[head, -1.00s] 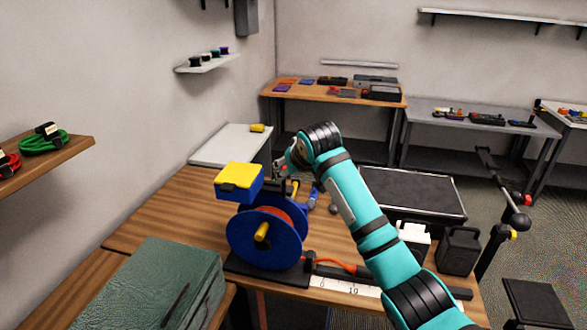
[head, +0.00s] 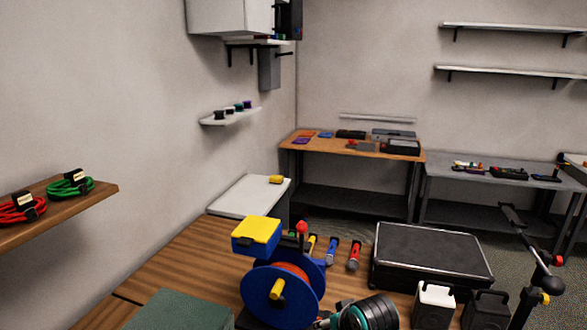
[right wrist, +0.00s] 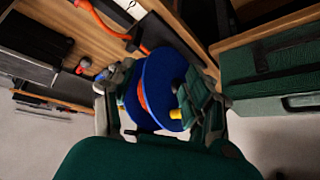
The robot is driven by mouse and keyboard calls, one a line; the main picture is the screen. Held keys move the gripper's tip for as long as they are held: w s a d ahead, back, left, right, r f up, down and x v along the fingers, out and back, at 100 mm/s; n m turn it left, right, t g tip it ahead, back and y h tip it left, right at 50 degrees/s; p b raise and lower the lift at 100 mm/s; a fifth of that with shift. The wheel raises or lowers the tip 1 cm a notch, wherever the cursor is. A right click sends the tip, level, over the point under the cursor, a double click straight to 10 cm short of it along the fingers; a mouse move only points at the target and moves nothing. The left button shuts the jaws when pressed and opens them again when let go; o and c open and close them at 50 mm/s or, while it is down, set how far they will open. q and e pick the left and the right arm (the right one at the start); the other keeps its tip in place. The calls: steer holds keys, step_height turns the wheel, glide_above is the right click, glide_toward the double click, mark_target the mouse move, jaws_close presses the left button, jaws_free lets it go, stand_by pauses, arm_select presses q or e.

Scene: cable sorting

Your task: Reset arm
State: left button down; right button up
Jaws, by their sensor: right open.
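My right arm (head: 368,313) shows only at the bottom edge of the head view, just right of the cable reel. In the right wrist view my right gripper (right wrist: 158,88) is open, its fingers spread left and right. The blue cable reel (head: 270,292) with orange cable and a yellow handle stands on the wooden table. It also appears between the fingers in the right wrist view (right wrist: 155,70), beyond them. I cannot tell the gap to it. No object is visibly held. My left gripper is not in view.
A yellow-topped blue box (head: 256,234) sits by the reel. A black case (head: 430,256), a white container (head: 433,306) and a black container (head: 486,309) stand to the right. A green case (head: 180,312) is at front left. A wall shelf (head: 80,208) holds coiled cables.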

steer(key=s+d+f+g+h, duration=0.1)
steer(key=s+d+f, duration=0.25)
steer(key=s, duration=0.75)
steer(key=s+d+f+g, duration=0.15)
steer(key=s+d, duration=0.25)
steer(key=s, duration=0.7)
steer(key=s+d+f+g+h, duration=0.1)
steer(key=s+d+f, duration=0.25)
steer(key=s, duration=0.85)
step_height(320, 180, down, 28)
steer(key=r+b, duration=0.1)
steer(key=b, duration=0.2)
steer(key=s+d+f+g+b, duration=0.1)
steer(key=s+f, duration=0.7)
steer(key=f, duration=0.3)
steer(key=s+d+f+g+b, duration=0.1)
steer(key=s+d+f+b, duration=0.1)
steer(key=s+f, duration=0.7)
steer(key=shift+s+f+b, duration=0.15)
steer(key=shift+f+b, duration=0.15)
steer(key=shift+f, duration=0.65)
